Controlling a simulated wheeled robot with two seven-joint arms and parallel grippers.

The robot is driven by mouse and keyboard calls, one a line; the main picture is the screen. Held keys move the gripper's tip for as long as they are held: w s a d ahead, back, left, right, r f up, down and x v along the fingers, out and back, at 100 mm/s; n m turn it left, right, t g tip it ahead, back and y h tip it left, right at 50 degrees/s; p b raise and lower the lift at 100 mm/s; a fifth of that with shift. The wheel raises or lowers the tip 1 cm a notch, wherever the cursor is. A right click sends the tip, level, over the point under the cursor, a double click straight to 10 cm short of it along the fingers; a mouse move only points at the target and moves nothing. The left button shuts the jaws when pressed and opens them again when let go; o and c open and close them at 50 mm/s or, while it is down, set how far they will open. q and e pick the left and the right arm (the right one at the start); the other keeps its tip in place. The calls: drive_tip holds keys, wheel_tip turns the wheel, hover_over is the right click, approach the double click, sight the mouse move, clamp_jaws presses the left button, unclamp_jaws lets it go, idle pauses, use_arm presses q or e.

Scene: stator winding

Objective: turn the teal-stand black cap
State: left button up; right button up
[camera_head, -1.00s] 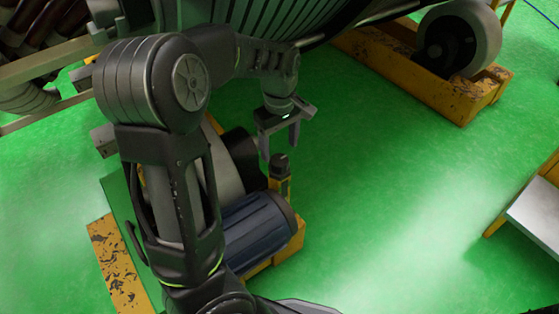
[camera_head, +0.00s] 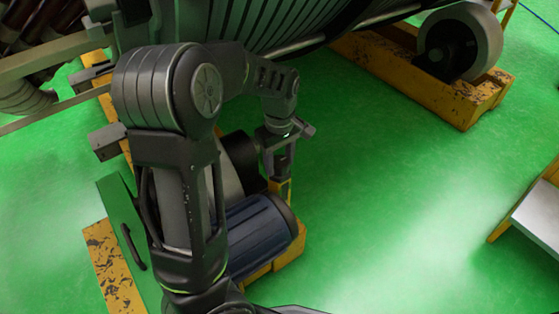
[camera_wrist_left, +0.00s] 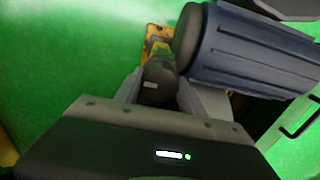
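The black cap (camera_head: 280,162) sits on top of a slim yellow post beside a blue ribbed motor (camera_head: 255,232). My left gripper (camera_head: 280,168) points down over the cap, one finger on each side of it, and looks shut on it. In the left wrist view, the cap (camera_wrist_left: 156,86) stands between the two grey fingers, which appear to touch its sides. The yellow post shows just beyond it. The fingers partly hide the cap in the head view. My right gripper is not in view.
A green stand (camera_head: 122,225) with yellow base parts lies left of the motor, partly behind my left arm. A large ribbed machine (camera_head: 290,22) is at the back. A yellow block (camera_head: 425,85) with a grey wheel stands back right.

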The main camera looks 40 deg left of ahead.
use_arm(q)
drive_tip(key=c, duration=0.8)
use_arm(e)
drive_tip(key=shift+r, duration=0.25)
